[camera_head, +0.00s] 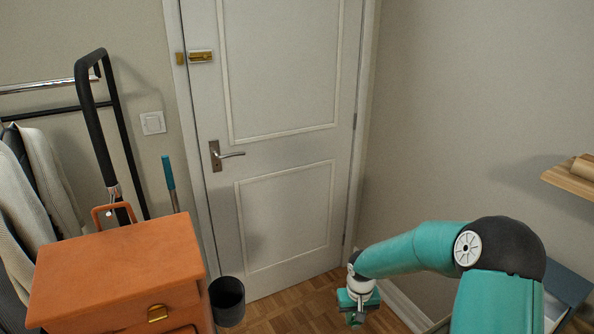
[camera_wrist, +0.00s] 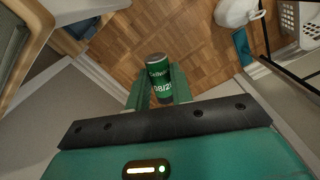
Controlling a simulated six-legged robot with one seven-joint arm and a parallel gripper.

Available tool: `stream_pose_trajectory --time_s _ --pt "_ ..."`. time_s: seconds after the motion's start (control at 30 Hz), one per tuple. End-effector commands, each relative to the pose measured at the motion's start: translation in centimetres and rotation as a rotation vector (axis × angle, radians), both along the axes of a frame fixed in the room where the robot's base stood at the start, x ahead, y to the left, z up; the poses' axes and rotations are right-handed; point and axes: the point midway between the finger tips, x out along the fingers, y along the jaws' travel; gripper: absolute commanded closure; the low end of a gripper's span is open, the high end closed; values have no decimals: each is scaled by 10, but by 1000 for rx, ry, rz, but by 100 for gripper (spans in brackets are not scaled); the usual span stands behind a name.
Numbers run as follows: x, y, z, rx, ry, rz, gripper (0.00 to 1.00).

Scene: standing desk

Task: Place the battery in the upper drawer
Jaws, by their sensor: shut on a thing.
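The battery (camera_wrist: 158,76) is a green and dark cylinder with white lettering. In the wrist view it sits between the two green fingers of my gripper (camera_wrist: 157,88), which is shut on it. In the head view my gripper (camera_head: 357,303) hangs low at the lower middle, in front of the door and above the wooden floor; the battery cannot be made out there. A partly seen dark-topped unit with a pale inside (camera_head: 562,292) is at the lower right, partly hidden by my arm.
A white door (camera_head: 285,150) is behind. A wooden shelf (camera_head: 575,178) juts from the right wall. Wood floor (camera_wrist: 200,40) shows below my gripper.

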Motion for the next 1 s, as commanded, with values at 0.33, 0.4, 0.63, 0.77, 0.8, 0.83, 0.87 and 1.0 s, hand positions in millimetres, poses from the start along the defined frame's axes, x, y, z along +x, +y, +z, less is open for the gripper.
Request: stream_pose_trajectory --time_s 0.33,0.4,0.63,0.77,0.8,0.83,0.87,1.0 --pt "4 10 -6 -2 -2 -72 100" --pt "4 10 -6 -1 -3 -71 100" --pt "4 8 -6 0 -3 -71 100" --pt "1 1 -2 0 -3 -30 100" --pt "-1 -4 1 0 -3 -1 100" --pt "-3 -8 3 -1 -3 27 100" --pt "-5 -13 6 -1 -3 59 100" --pt "-19 -41 22 -1 -5 262 100"
